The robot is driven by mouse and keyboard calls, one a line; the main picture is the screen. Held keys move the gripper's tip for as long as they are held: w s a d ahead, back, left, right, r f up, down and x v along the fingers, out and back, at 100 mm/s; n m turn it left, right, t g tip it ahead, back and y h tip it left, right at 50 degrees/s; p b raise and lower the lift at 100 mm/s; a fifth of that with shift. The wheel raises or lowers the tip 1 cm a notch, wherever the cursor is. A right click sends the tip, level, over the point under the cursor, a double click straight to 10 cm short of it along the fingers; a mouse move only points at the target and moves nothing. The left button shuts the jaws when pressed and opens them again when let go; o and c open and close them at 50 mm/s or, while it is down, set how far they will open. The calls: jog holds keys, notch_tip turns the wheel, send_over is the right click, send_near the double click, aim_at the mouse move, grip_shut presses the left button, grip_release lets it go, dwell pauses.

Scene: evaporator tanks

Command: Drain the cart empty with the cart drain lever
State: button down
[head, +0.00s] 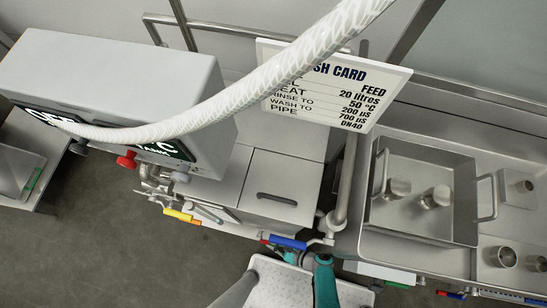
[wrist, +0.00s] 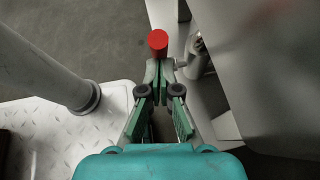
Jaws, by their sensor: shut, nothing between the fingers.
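My gripper (wrist: 159,70) shows in the wrist view with its teal fingers drawn together at the tips and nothing between them. A red round-ended piece (wrist: 158,42) lies just beyond the fingertips; I cannot tell whether they touch it. In the head view, teal parts of my arm show at the bottom centre, close below a blue lever handle (head: 288,242). A small red part shows by its left end. A yellow lever handle (head: 179,215) sits further left, under the grey box. I cannot tell which handle is the cart drain lever, and no water level is visible.
A white hose (head: 230,100) crosses the upper head view. A wash card (head: 335,85) hangs behind it. A steel basin (head: 415,205) with handles stands at right, a grey control box (head: 120,85) at left. Open floor (head: 110,250) lies at lower left.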

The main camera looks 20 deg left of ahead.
jog(key=shift+a+r+h, duration=0.3)
jog(key=shift+a+r, duration=0.15)
jog(key=shift+a, duration=0.2)
jog(key=shift+a+r+h, duration=0.3)
jog(key=shift+a+r, duration=0.1)
jog(key=shift+a, duration=0.2)
jog(key=f+v, duration=0.1)
jog(key=v, duration=1.2)
jog(key=shift+s+d, duration=0.25)
jog(key=shift+d, duration=0.05)
dwell(0.3)
